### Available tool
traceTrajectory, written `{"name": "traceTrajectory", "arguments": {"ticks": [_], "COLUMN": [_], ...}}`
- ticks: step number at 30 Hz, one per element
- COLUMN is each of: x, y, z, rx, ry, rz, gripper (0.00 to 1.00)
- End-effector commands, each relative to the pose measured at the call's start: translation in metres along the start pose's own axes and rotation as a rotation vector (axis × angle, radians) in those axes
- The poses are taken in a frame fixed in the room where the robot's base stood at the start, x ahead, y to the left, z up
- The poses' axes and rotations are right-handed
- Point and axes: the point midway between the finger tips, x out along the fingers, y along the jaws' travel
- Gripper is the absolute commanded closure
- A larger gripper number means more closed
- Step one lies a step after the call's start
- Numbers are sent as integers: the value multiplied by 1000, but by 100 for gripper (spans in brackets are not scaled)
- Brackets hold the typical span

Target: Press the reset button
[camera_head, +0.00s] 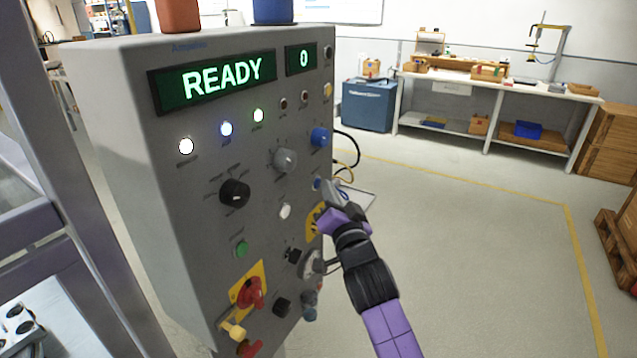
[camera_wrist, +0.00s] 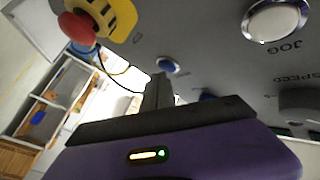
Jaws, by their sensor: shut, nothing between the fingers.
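The grey control panel (camera_head: 170,215) stands at the left with its display (camera_head: 215,82) reading READY and a small one (camera_head: 301,59) reading 0. A small blue button (camera_head: 316,184) sits at the panel's right edge; it also shows in the wrist view (camera_wrist: 168,64). I cannot read its label, so I cannot tell if it is the reset button. My gripper (camera_head: 329,188) is shut and empty, with its fingertips in front of the panel close to that blue button. In the wrist view the fingers (camera_wrist: 160,88) point toward the area just below it. Contact cannot be told.
A white JOG button (camera_wrist: 274,20) and a red emergency stop (camera_wrist: 78,27) on yellow are nearby. Knobs, a red rotary switch (camera_head: 250,292) and several other controls crowd the panel.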

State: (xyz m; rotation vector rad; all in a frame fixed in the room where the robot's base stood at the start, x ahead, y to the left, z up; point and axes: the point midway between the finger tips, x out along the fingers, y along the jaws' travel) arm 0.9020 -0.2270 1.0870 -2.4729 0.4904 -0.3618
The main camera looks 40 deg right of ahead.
Motion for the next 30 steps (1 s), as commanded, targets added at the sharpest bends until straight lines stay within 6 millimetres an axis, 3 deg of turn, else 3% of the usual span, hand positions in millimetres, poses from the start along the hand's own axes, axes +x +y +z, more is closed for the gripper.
{"name": "traceTrajectory", "arguments": {"ticks": [17, 30], "x": [-9, -35], "y": [6, 24], "z": [-8, -29], "rx": [-1, 0], "ry": [0, -2], "rz": [2, 3], "gripper": [100, 100]}}
